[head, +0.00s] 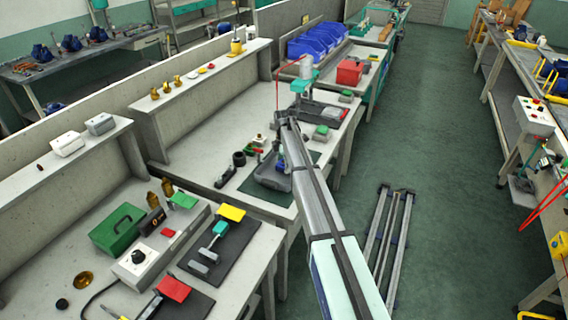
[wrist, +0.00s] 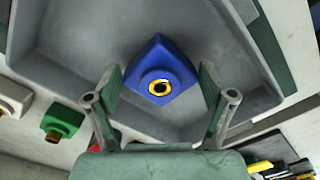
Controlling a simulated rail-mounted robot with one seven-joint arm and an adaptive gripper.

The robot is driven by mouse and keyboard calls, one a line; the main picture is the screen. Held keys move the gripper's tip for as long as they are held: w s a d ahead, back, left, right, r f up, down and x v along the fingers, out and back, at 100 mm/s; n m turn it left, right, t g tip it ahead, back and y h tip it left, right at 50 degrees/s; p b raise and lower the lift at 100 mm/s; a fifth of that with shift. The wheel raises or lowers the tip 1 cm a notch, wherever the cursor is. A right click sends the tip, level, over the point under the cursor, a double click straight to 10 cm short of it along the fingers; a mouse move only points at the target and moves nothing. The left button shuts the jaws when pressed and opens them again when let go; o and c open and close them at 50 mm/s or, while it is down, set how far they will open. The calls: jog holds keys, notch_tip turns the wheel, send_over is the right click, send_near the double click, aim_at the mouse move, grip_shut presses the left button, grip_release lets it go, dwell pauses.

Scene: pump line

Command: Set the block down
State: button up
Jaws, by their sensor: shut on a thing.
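The block is a blue, square-looking piece with a yellow ring around a dark hole (wrist: 152,58). In the wrist view it sits between the two green-and-grey fingers of my gripper (wrist: 162,86), which is shut on it. A grey tray (wrist: 62,45) lies beneath the block and shows around it. I cannot tell whether the block touches the tray's floor. In the head view the tray (head: 270,183) stands on a dark green mat on the middle bench, partly hidden by my arm.
In the wrist view a green fitting (wrist: 60,122) and a brass-and-white one (wrist: 12,98) lie outside the tray at left. Black and yellow-handled tools (wrist: 275,168) lie at lower right. In the head view, dark pipe parts (head: 230,168) stand left of the tray.

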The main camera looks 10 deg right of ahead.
jog(key=o, duration=1.3)
jog(key=shift+f, duration=0.15)
jog(key=shift+c, duration=0.2)
notch_tip(320, 180, up, 12)
jog(key=b, duration=0.3)
jog(key=shift+r+b, duration=0.2)
jog(key=shift+b, duration=0.1)
